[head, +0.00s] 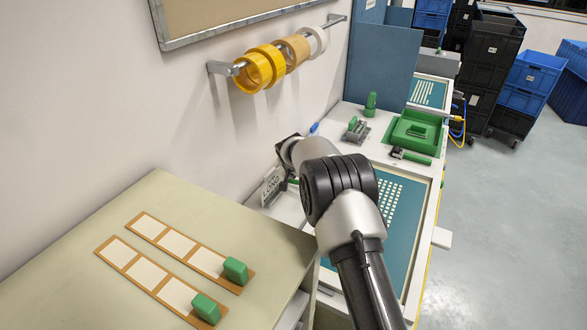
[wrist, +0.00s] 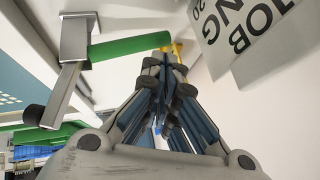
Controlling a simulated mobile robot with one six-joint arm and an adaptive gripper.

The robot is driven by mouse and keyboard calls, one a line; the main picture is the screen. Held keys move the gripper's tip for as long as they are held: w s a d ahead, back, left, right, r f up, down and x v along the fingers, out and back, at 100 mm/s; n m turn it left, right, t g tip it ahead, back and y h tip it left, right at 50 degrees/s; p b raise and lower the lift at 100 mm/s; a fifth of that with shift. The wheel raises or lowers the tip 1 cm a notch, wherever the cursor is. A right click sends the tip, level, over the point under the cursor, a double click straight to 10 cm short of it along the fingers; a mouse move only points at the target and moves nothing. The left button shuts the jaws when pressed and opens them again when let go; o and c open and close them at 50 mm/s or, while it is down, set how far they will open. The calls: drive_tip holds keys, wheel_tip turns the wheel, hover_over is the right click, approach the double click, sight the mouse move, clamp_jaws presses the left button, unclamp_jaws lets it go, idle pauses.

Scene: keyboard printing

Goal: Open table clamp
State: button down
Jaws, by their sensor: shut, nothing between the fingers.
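The table clamp shows in the wrist view as a grey metal bracket (wrist: 74,42) with a green bar handle (wrist: 130,47) and a black tip at its lower left end. In the head view only a small green part of what looks like this handle (head: 293,181) shows beside my arm. My gripper (wrist: 163,66) is shut and empty. In the wrist view its fingertips are close to the right end of the green handle; I cannot tell whether they touch. In the head view my arm hides the fingers and most of the clamp.
A white job sign (head: 271,186) stands against the wall close to my wrist. A blue screen frame (head: 420,195) with a dotted print area lies right of my arm. A green fixture (head: 417,132) sits farther back. Tape rolls (head: 255,72) hang on the wall above.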

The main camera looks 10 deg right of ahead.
drive_tip(key=s+d+r+n+g, duration=0.1)
drive_tip(key=s+d+r+n, duration=0.15)
drive_tip(key=s+r, duration=1.05)
drive_tip(key=s+d+r+n, duration=0.1)
drive_tip(key=s+d+r, duration=0.2)
drive_tip(key=s+r, duration=1)
drive_tip(key=s+f+n+g, duration=0.1)
drive_tip(key=s+f+n, duration=0.1)
drive_tip(key=s, duration=1.3)
drive_tip(key=s+f+n+y, duration=0.1)
drive_tip(key=s+f+n, duration=0.1)
drive_tip(key=s, duration=1.3)
drive_tip(key=shift+d+g, duration=0.25)
drive_tip(key=shift+g, duration=0.15)
